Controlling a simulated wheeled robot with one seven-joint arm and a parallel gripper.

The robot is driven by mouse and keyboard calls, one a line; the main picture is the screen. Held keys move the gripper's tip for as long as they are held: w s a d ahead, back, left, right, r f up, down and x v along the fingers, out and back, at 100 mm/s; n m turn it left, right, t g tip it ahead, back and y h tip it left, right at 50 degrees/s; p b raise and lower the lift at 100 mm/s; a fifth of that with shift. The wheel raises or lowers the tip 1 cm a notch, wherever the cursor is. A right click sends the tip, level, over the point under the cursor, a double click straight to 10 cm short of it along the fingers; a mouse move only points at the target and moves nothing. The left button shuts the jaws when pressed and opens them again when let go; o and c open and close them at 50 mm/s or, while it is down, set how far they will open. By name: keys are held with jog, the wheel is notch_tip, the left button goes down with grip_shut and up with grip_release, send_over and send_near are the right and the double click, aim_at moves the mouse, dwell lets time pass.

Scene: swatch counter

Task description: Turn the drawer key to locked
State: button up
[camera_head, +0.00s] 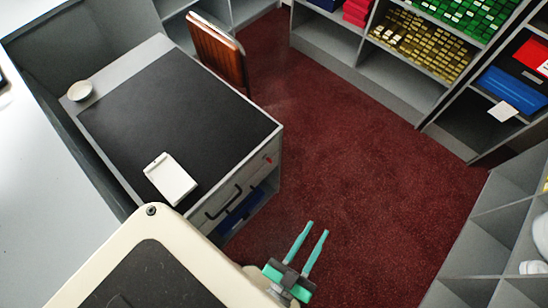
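A grey cabinet (274,140) with a black top stands left of centre, with its drawer front facing lower right. A small red part (267,159), which looks like the drawer key, sits near the upper right corner of that front. It is too small to tell which way it is turned. A black bar handle (222,203) is on the drawer front. My gripper (317,228), with two teal fingers, is open and empty over the carpet. It is to the lower right of the key and apart from the cabinet.
A white card holder (170,178) and a small white bowl (80,90) are on the cabinet top. Blue items (238,214) sit in the open space below the drawer. A brown wooden item (217,52) stands behind the cabinet. Shelves line the right; the red carpet (370,190) between is clear.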

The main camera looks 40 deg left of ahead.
jog(key=w+a+f+n+t+y, duration=0.1)
jog(key=w+a+f+n+y, duration=0.1)
jog(key=w+a+n+y, duration=0.4)
jog(key=n+g+y, duration=0.8)
jog(key=g+y, duration=0.2)
jog(key=g, duration=0.8)
send_near(271, 161)
jog(key=a, duration=0.6)
jog(key=w+a, duration=0.1)
jog(key=a, duration=0.2)
jog(key=shift+r, duration=0.1)
jog(key=shift+s+n, duration=0.1)
jog(key=shift+n, duration=0.2)
